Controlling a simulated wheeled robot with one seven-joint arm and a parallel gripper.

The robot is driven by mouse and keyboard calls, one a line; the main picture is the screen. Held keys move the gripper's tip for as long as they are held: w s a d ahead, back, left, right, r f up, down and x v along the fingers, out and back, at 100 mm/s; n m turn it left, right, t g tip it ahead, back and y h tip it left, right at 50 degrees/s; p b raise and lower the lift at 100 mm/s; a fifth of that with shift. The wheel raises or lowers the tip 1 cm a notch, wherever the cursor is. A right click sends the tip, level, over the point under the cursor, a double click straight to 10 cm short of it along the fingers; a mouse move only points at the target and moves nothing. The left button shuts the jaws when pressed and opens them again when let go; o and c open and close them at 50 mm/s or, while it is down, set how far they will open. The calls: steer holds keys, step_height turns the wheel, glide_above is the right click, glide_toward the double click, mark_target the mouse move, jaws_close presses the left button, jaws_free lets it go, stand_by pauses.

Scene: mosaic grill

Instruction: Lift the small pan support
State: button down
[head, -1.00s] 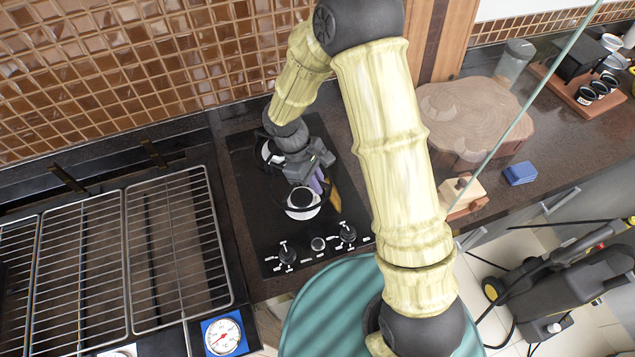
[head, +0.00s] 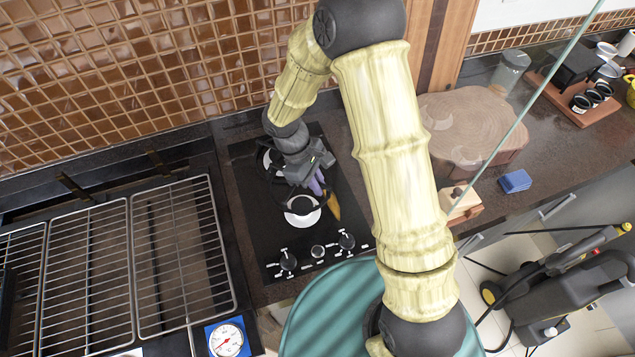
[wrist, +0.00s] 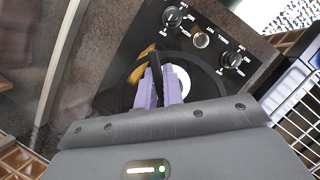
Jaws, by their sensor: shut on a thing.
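The small pan support (wrist: 155,66) is black, and part of it shows between my purple fingers in the wrist view. My gripper (wrist: 158,90) is shut on it. In the head view my gripper (head: 317,184) is over the black glass cooktop (head: 345,222), just behind the front burner (head: 303,216).
Control knobs (head: 287,261) line the cooktop's front. A metal grill rack (head: 180,255) is to the left, with a dial gauge (head: 226,340) by it. A tiled wall (head: 130,70) is behind. A wooden board (head: 470,125) and a blue block (head: 515,181) are on the right counter.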

steer(key=shift+r+p, duration=1.15)
steer(key=shift+r, duration=0.5)
